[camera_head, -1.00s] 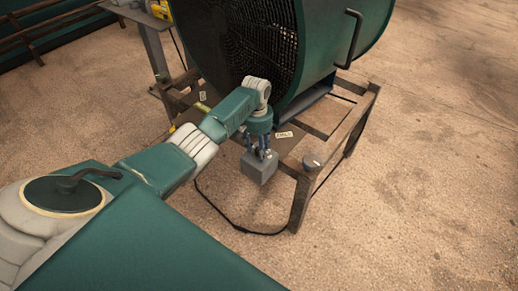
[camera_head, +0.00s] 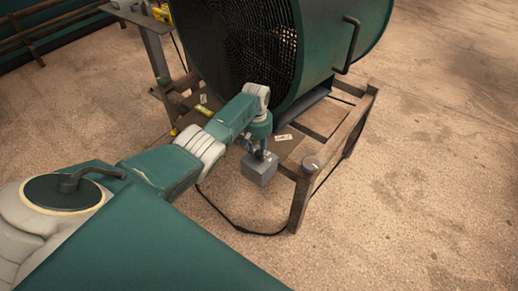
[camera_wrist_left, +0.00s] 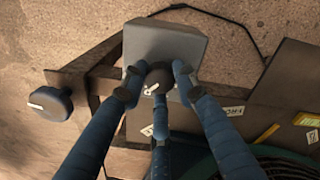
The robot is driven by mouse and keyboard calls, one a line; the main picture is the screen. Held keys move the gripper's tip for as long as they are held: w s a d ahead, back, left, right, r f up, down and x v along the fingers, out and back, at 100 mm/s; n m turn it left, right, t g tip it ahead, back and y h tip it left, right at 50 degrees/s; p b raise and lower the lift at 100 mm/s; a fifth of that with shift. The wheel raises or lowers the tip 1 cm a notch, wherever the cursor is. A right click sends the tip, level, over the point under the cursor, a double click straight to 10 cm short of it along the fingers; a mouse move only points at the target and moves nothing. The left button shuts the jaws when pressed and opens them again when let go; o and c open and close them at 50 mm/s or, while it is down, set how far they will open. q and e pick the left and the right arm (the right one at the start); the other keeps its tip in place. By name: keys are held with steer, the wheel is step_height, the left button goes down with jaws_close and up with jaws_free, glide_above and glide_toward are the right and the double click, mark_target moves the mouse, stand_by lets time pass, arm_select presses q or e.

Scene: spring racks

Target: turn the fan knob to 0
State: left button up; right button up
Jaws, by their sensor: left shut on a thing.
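A black round knob (camera_wrist_left: 157,80) with a white pointer mark sits on a grey box (camera_wrist_left: 164,40) on the fan's stand; the box (camera_head: 259,172) also shows in the head view. My left gripper (camera_wrist_left: 159,84) comes down from above with its fingers closed around the knob, shut on it. In the head view my left gripper (camera_head: 260,153) hides the knob. The pointer mark is partly visible; I cannot read any number. The large green drum fan (camera_head: 335,45) stands behind. My right gripper is in neither view.
A second dark knob (camera_wrist_left: 48,104) sits at the stand's corner, left of the box in the wrist view. The wooden stand (camera_head: 300,200) carries a small white label (camera_head: 283,138). A black cable (camera_head: 235,226) runs over the floor. The floor to the right is clear.

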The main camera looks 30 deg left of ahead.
arm_select(q)
steer(key=n+p, duration=0.1)
steer(key=n, duration=0.1)
steer(key=n+p, duration=0.1)
steer(key=n, duration=0.1)
steer(key=shift+s+d+n, duration=0.15)
steer(key=shift+n, duration=0.15)
steer(key=n+p, duration=0.1)
steer(key=n, duration=0.4)
steer(key=shift+d, duration=0.1)
steer(key=n, duration=0.5)
steer(key=shift+f+n, duration=0.1)
steer(key=shift+n, duration=0.3)
steer(key=shift+n+y, duration=0.3)
steer(key=shift+n, duration=2)
steer(key=o, duration=1.1)
steer(key=shift+w, duration=0.25)
steer(key=shift+o, duration=0.2)
